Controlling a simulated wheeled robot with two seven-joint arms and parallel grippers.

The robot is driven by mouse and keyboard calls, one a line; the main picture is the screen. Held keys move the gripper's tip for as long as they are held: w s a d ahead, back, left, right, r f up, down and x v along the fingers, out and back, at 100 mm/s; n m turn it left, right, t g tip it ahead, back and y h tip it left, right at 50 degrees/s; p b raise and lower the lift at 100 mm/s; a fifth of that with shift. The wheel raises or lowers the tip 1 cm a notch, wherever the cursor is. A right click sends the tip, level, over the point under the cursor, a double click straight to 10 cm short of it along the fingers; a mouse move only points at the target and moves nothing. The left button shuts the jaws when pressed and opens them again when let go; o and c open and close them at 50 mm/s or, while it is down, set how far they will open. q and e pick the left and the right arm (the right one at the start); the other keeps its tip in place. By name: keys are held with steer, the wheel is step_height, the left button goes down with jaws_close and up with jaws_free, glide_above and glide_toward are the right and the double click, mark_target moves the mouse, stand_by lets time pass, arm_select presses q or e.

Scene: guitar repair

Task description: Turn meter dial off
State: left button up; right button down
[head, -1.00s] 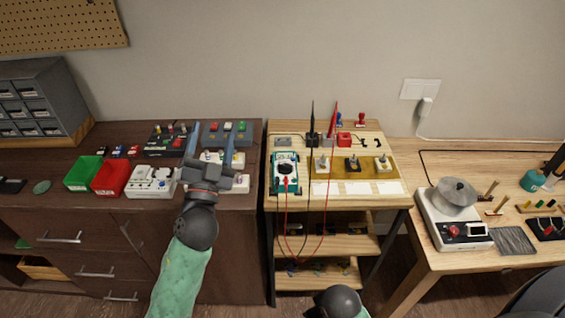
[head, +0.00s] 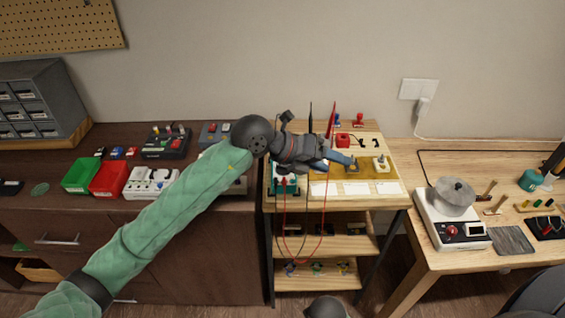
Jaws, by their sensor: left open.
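The meter is a teal-edged multimeter (head: 285,187) on the left part of the light wooden bench. Its lower edge shows with red and black leads hanging from it. Its upper part and dial are hidden behind my left gripper and wrist. My left gripper (head: 343,162) is open, its blue-grey fingers pointing right, over the yellow-brown strip with switches, to the right of the meter. I cannot tell whether it touches anything. My right gripper is not in view.
Black and red probes (head: 332,118) stand upright behind the gripper. A toggle switch (head: 381,164) sits on the strip to the right. Red (head: 108,180) and green (head: 80,175) bins stand on the dark cabinet. A white scale-like device (head: 455,228) is on the right table.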

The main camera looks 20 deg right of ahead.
arm_select(q)
steer(key=w+a+f+t+y, duration=0.2)
steer(key=w+f+y, duration=0.1)
steer(key=w+y, duration=0.15)
steer(key=n+t+y, duration=0.1)
steer(key=t+y, duration=0.3)
steer(key=y, duration=0.1)
glide_toward(283, 171)
steer(key=p+x, duration=0.1)
steer(key=x, duration=0.3)
steer(key=w+p+x, duration=0.1)
steer(key=x, duration=0.2)
steer(key=shift+d+r+p, duration=0.25)
steer(key=shift+r+p, duration=0.1)
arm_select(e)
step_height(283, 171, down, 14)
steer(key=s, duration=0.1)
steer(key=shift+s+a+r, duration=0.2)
arm_select(q)
steer(key=shift+c, duration=0.2)
steer(key=c, duration=0.9)
